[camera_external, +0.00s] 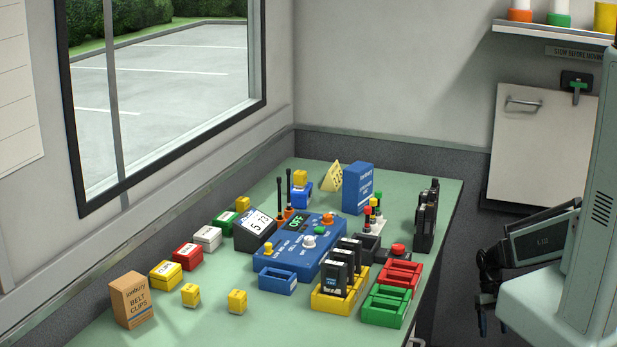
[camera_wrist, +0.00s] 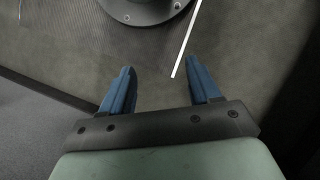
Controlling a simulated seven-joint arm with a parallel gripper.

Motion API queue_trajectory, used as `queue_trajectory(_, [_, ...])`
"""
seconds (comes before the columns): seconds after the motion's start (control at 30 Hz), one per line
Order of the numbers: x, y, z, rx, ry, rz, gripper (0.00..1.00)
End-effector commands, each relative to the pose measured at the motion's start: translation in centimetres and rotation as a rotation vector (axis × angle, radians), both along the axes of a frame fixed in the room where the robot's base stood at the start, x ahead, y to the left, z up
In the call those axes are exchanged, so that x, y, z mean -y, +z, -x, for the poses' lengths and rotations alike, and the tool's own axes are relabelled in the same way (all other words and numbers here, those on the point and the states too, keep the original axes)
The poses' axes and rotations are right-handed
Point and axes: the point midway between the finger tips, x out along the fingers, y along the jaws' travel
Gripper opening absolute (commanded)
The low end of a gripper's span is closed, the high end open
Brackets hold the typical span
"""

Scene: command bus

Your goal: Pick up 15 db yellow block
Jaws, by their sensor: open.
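Small yellow blocks stand on the green table: two at the front, one left (camera_external: 190,294) and one right (camera_external: 237,301). Another yellow block (camera_external: 242,203) is at the back left by the window, and one (camera_external: 300,177) sits on a blue holder (camera_external: 302,195). Their markings are too small to read, so I cannot tell which is 15 dB. My gripper (camera_external: 484,318) hangs off the table's right side, far from all of them. In the wrist view, its blue fingers (camera_wrist: 168,74) are apart with nothing between them; no block shows there.
Labelled boxes, yellow (camera_external: 165,275), red (camera_external: 187,257), white (camera_external: 207,238) and green (camera_external: 225,222), line the window side. A cardboard box (camera_external: 132,300) stands front left. A blue console (camera_external: 300,243), a yellow rack (camera_external: 340,298) of radios and red and green trays (camera_external: 385,307) fill the middle and right. The front is mostly clear.

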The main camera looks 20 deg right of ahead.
Motion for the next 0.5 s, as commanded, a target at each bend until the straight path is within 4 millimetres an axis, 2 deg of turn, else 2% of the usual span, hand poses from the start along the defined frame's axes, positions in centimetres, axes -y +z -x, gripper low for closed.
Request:
queue_trajectory(0.03, [0.6, 0.8, -1.6, 0.015, -0.024, 0.014, 0.62])
queue_trajectory(0.1, [1.2, 2.0, -3.4, 0.028, -0.061, 0.036, 0.62])
queue_trajectory(0.37, [3.2, 7.2, -9.5, 0.081, -0.205, 0.119, 0.62])
queue_trajectory(0.5, [4.2, 10.4, -12.5, 0.109, -0.286, 0.165, 0.62])
